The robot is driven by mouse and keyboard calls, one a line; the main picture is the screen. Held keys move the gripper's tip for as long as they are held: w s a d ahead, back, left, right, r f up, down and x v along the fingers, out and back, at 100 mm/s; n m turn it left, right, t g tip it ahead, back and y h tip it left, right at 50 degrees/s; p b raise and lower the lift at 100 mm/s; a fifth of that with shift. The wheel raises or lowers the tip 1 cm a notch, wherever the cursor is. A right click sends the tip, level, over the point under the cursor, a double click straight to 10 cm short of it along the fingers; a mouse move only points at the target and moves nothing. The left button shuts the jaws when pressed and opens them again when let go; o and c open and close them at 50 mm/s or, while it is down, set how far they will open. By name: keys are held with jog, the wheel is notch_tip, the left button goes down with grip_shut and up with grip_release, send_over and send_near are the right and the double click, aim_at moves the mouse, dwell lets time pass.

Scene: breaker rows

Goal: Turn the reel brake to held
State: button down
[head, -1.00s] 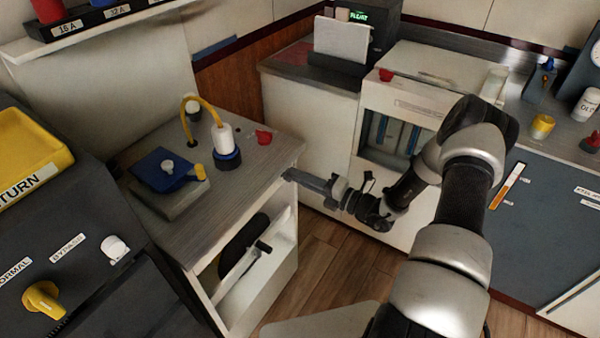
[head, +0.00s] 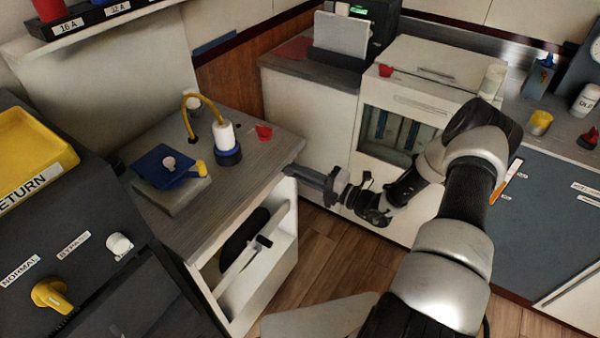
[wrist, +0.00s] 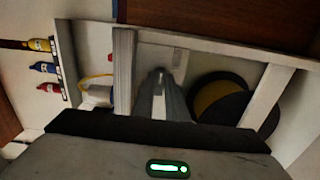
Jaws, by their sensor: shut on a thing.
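My gripper (head: 294,170) is at the upper front corner of the open cabinet (head: 290,245), just below its counter edge. In the wrist view its grey fingers (wrist: 160,95) are together in front of a pale plate (wrist: 168,56) beside the reel. The fingers are shut on a small part there, which I take for the reel brake; it is mostly hidden between them. The black reel (head: 238,238) sits inside the cabinet behind a pale bar with a black knob (head: 264,241). In the wrist view the reel (wrist: 222,98) shows a yellow-brown face, right of the fingers.
On the counter (head: 255,165) stand a blue-topped box (head: 168,168), a white cylinder with a yellow hose (head: 225,138), and a red piece (head: 264,132). A white cabinet (head: 385,180) stands behind my arm. The wooden floor (head: 325,250) in front is clear.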

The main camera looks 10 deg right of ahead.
jog(key=c, duration=1.8)
grip_release()
jog(key=shift+s, duration=0.1)
jog(key=shift+o, duration=0.2)
jog(key=v, duration=1.7)
jog(key=shift+p, duration=0.45)
jog(key=shift+s+r, duration=0.15)
